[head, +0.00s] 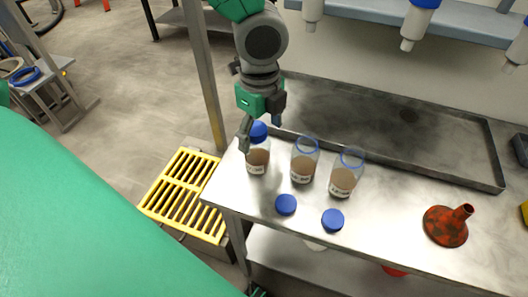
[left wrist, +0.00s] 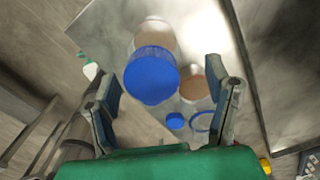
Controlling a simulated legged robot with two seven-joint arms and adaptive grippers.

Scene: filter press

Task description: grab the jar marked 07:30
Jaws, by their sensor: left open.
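Three jars with brown contents and white labels stand in a row on the steel bench; the label print is too small to read. The left jar (head: 258,160) wears a blue cap (head: 258,132). The middle jar (head: 304,162) and right jar (head: 345,175) are uncapped. My left gripper (head: 261,127) is open above the left jar, its fingers on either side of the cap. In the left wrist view the blue cap (left wrist: 152,76) lies between the open fingers, with no clear contact. I cannot tell which jar is marked 07:30. My right gripper is not in view.
Two loose blue caps (head: 286,205) (head: 333,220) lie in front of the jars. A shallow metal tray (head: 390,125) lies behind them. A rusty red funnel (head: 446,226) stands at the right. A yellow grating (head: 180,195) is left of the bench. White-tipped fittings (head: 408,40) hang above.

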